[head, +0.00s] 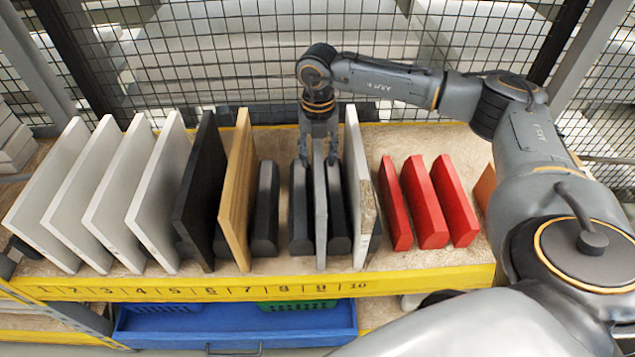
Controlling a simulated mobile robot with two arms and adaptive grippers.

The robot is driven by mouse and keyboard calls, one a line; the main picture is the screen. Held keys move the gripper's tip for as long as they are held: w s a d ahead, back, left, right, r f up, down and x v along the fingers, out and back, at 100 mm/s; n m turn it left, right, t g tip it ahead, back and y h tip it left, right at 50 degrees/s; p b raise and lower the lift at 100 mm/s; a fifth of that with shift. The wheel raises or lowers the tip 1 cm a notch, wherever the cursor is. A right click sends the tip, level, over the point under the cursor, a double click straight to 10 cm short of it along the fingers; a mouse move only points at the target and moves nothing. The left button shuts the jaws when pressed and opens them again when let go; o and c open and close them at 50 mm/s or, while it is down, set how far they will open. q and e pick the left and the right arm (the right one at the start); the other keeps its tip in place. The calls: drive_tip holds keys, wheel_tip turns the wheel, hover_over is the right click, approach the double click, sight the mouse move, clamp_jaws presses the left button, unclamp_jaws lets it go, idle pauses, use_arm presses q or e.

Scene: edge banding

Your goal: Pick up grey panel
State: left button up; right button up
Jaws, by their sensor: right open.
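The thin grey panel (320,215) stands upright on its edge on the shelf, seen nearly edge-on, between dark blocks. My right gripper (319,158) comes down from above at the panel's top. Its fingers are open, one on each side of the panel's upper edge; whether they touch it I cannot tell. The fingers hide part of the panel's top. My left gripper is not in view.
Dark blocks (300,210) flank the grey panel closely. A white panel (355,175) stands just to the right, then red blocks (424,200). A wooden panel (238,190), a black panel (202,195) and several white panels (157,185) stand left. Wire mesh (240,50) closes the back.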

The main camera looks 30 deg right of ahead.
wheel_tip(320, 180, down, 4)
drive_tip(key=shift+p, duration=0.7)
drive_tip(key=shift+s, duration=0.1)
drive_tip(key=c, duration=0.9)
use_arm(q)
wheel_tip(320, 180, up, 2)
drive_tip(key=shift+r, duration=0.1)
use_arm(e)
drive_tip(key=shift+r, duration=0.1)
clamp_jaws()
